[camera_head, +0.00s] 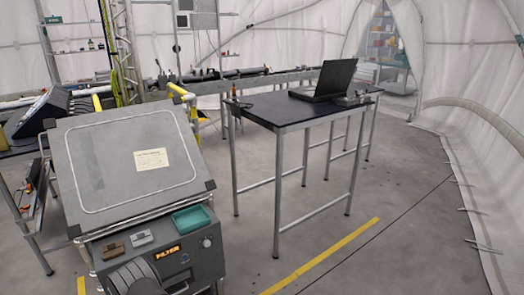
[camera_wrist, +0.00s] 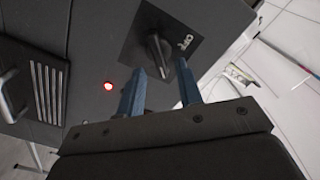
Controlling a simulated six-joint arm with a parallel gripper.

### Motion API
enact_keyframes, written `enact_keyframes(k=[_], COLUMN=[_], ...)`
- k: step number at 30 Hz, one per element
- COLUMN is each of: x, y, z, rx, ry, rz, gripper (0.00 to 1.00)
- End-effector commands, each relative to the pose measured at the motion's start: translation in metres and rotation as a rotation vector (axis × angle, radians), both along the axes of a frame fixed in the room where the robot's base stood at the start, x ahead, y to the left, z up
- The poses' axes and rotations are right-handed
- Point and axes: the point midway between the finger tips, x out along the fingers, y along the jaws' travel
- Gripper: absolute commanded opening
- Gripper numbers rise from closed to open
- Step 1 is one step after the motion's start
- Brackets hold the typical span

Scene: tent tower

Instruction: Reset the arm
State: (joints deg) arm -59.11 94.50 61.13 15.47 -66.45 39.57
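My gripper (camera_wrist: 161,66) shows in the wrist view with two blue fingers set apart and nothing held between them. Just beyond the fingertips is a dark rotary knob (camera_wrist: 157,48) on a black square plate, with white lettering beside it that seems to read OFF. The knob appears in front of the fingers rather than gripped; whether a finger touches it I cannot tell. A lit red round light (camera_wrist: 109,86) is on the same dark panel, left of the fingers. I cannot make out my gripper in the head view.
The head view shows a grey console (camera_head: 140,165) with a label, a teal tray (camera_head: 190,219) and a lit FILTER display (camera_head: 167,252). A table (camera_head: 270,108) to the right holds an open laptop (camera_head: 327,80). The floor at right is clear. A vent (camera_wrist: 48,92) is on the panel.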

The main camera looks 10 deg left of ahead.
Motion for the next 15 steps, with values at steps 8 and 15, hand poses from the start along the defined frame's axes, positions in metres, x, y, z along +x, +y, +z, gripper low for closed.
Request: enact_keyframes(k=[8, 15], x=[0.015, 0.014], y=[0.017, 0.017], z=[0.000, 0.001], rx=[-0.076, -0.214], ry=[-0.074, -0.213], rz=[0.001, 0.001], gripper=[0.33, 0.33])
